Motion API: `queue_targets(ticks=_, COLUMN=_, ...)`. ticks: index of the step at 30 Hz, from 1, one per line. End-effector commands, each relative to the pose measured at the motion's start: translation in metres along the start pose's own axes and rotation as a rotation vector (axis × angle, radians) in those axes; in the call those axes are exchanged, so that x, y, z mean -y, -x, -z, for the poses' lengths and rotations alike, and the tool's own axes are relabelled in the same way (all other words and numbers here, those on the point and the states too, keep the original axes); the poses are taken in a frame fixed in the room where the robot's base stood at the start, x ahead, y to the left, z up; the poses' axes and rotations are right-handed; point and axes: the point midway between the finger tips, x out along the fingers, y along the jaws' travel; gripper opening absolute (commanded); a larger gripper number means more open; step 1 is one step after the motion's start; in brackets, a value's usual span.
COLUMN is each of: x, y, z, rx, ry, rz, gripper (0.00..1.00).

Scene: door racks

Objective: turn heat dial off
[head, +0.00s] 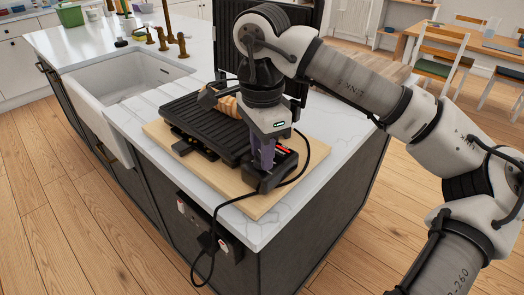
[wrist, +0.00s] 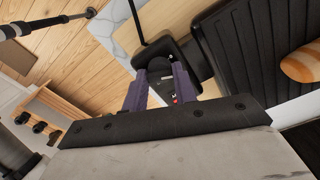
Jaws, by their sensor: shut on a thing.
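A black contact grill (head: 205,125) with a ribbed plate stands on the island, its lid raised at the back. Its control box (head: 285,165) is at the front right end, with small red marks on it. My gripper (head: 265,165) points down at this box. In the wrist view, my gripper's purple fingers (wrist: 160,72) are shut on the dark rounded heat dial (wrist: 159,66) on the box. The dial is hidden behind the fingers in the head view, and its setting cannot be read.
A wooden board (head: 245,205) lies under the grill. A bread loaf (head: 225,106) rests on the plate; it also shows in the wrist view (wrist: 302,64). A black cord (head: 232,201) runs to an outlet on the island's side. A white sink (head: 120,85) is at left.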

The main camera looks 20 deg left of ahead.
Motion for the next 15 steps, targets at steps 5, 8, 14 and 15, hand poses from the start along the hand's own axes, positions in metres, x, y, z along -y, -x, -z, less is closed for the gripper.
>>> queue_targets(ticks=5, x=0.0007, y=-0.0003, z=-0.0002, rx=0.003, ry=0.168, rz=0.003, gripper=0.05)
queue_targets(ticks=8, x=0.0006, y=0.0000, z=-0.0002, rx=0.002, ry=0.259, rz=0.003, gripper=0.05)
queue_targets(ticks=14, x=0.0007, y=0.0001, z=0.0000, rx=0.001, ry=0.423, rz=0.003, gripper=0.05)
queue_targets(ticks=15, x=0.0007, y=0.0001, z=0.0001, rx=0.001, ry=0.451, rz=0.003, gripper=0.05)
